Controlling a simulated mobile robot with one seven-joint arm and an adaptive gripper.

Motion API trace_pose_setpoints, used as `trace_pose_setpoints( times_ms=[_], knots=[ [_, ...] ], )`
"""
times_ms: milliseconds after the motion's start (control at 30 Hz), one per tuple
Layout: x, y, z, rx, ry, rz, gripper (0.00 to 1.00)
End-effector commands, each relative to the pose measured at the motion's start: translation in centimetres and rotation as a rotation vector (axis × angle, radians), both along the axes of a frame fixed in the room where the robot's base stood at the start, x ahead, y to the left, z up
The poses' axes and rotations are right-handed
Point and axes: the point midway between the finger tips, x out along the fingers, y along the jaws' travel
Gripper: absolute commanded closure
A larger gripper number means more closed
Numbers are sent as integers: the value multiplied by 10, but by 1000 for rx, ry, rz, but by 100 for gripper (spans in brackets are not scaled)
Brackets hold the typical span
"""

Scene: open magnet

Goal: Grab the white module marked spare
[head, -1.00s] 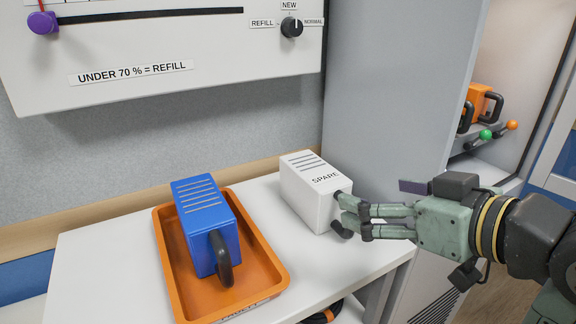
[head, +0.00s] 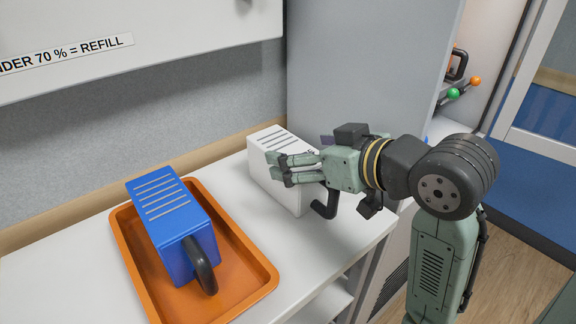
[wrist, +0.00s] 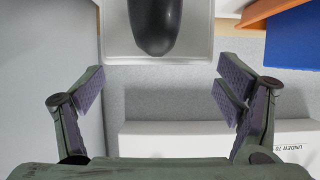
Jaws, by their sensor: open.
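The white module (head: 292,197) stands on the white table, with slots on its top and a black handle (head: 325,206) on its near right end. The black handle (wrist: 155,26) and the module's pale face (wrist: 118,40) show at the top, beyond the fingertips.
Left of the white module, a blue module (head: 170,225) sits in an orange tray (head: 265,272). A grey cabinet side (head: 360,70) rises behind on the right. The wall panel (head: 150,50) overhangs the table's back. The table's front right corner (head: 365,235) is clear.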

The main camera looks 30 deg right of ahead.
Motion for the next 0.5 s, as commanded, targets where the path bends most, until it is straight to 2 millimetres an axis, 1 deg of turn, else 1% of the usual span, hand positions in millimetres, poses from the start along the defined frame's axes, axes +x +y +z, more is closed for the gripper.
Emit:
trace_pose_setpoints(
  times_ms=[33, 100, 200, 300, 500],
  knots=[
    [8, 0, -1, 3, 2, 1, 14],
    [18, 1, -6, 3, 1, 2, 14],
    [27, 2, -11, 1, 1, 1, 14],
    [31, 2, -12, 1, 0, 0, 14],
    [31, 2, -13, 0, 0, 0, 15]
  ],
)
